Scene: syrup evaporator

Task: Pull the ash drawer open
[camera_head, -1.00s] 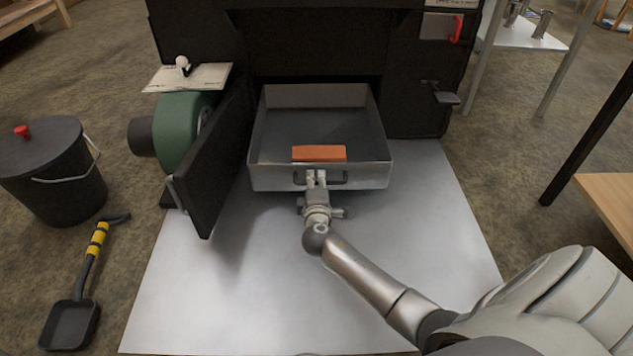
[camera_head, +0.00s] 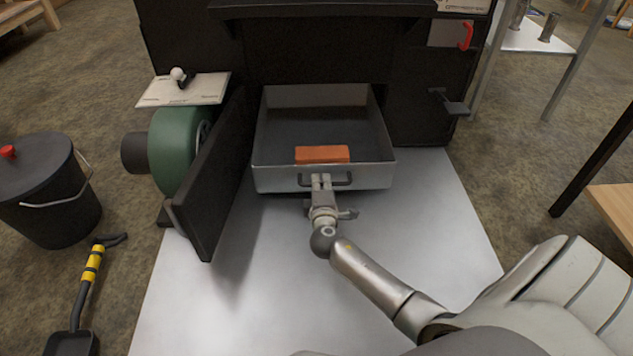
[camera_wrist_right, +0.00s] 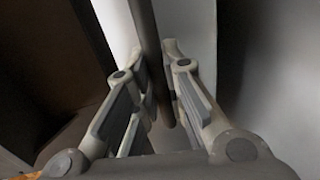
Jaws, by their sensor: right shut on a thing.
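The ash drawer (camera_head: 278,176) is a grey metal box that stands well out of the dark evaporator front, with its inside in view. An orange-brown block (camera_head: 322,154) shows at the drawer's front edge. My right gripper (camera_head: 321,181) is at the middle of the drawer's front, shut on the dark bar handle (camera_head: 341,180). In the right wrist view the bar handle (camera_wrist_right: 150,40) runs between the two fingers (camera_wrist_right: 160,70). My left gripper is not in view.
A dark door (camera_head: 212,185) stands open left of the drawer, beside a green blower (camera_head: 172,150). A lidded black bucket (camera_head: 45,200) and a yellow-banded shovel (camera_head: 88,280) are at the left. A pale metal floor sheet (camera_head: 250,310) lies clear in front.

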